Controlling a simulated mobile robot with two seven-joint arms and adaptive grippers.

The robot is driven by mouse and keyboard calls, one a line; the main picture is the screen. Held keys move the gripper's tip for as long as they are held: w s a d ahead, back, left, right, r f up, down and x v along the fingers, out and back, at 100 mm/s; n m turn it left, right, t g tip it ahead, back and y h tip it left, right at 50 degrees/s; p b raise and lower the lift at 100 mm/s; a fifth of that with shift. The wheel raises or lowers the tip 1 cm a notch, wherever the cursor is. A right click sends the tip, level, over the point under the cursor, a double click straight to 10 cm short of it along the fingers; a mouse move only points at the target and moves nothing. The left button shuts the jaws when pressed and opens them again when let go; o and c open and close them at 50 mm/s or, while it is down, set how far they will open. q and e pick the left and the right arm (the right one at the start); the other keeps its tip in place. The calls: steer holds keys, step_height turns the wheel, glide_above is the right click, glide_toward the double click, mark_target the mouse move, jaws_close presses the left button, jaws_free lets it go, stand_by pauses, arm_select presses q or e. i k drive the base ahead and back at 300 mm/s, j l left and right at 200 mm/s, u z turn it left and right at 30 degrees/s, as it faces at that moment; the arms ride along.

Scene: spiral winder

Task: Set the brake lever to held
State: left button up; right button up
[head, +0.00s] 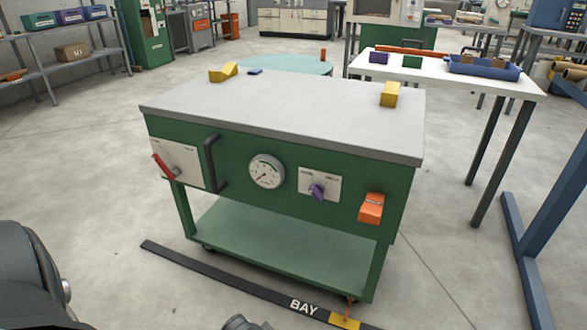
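A red lever (163,167) sits on a pale plate (183,161) at the left end of the green cart's front panel. It is tilted, with its upper end towards the left and its lower end towards the right. The plate's small lettering is too small to read, so I cannot tell which setting the lever is at. A small orange part (350,302) by the cart's front right caster could also be a lever; its setting is unclear. Neither gripper can be made out; only dark parts of my own body show at the bottom edge.
The green cart (290,245) also carries a black handle (214,163), a dial gauge (266,171), a purple knob (317,190) and an orange box-like part (371,207). A black floor strip (225,280) marked BAY lies in front. A white table (450,80) stands behind right.

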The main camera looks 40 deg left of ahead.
mark_target(157, 159)
steer(key=u, duration=0.5)
steer(key=j+u, duration=0.1)
steer(key=u, duration=0.85)
steer(key=i+u, duration=0.1)
steer(key=u, duration=0.4)
steer(key=j+u, duration=0.1)
steer(key=j, duration=0.55)
steer(key=i+j, duration=0.1)
steer(key=j, duration=0.55)
steer(key=j+u, duration=0.15)
steer(key=j, duration=0.55)
steer(key=i, duration=0.05)
